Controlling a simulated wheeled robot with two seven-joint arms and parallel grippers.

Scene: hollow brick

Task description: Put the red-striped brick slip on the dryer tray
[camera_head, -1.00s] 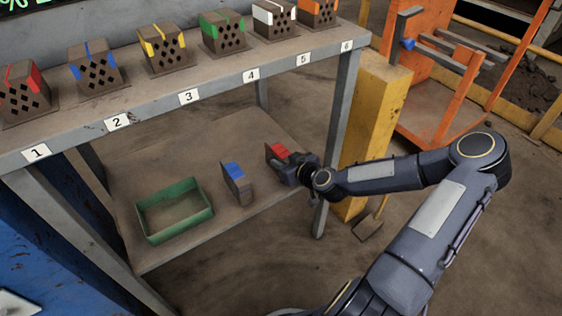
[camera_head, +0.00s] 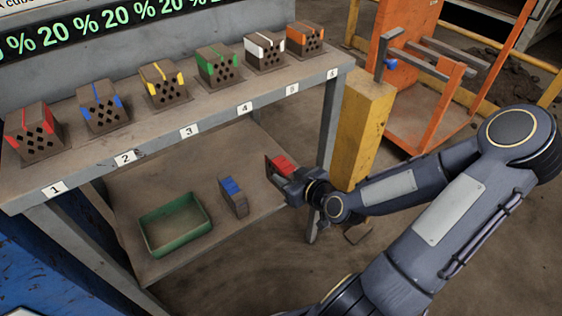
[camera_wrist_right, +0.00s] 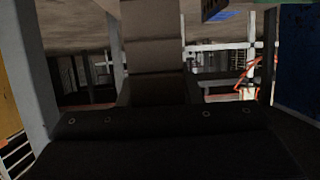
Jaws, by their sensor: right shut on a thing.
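My right gripper (camera_head: 288,178) is shut on the red-striped brick slip (camera_head: 281,165), a thin brown piece with a red top band. It holds the slip at the right edge of the lower shelf; I cannot tell if the slip touches the shelf. In the right wrist view a brown slab (camera_wrist_right: 152,50) stands up beyond the dark gripper body. The green tray (camera_head: 148,240), the only tray in view, is empty and lies on the lower shelf to the left. My left gripper is not in view.
A blue-striped slip (camera_head: 235,197) stands on the lower shelf (camera_head: 150,180) between tray and gripper. Above is the upper shelf (camera_head: 215,107) with several striped hollow bricks over numbered labels. A grey post (camera_head: 330,120) and a yellow post (camera_head: 362,130) stand close behind my right gripper.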

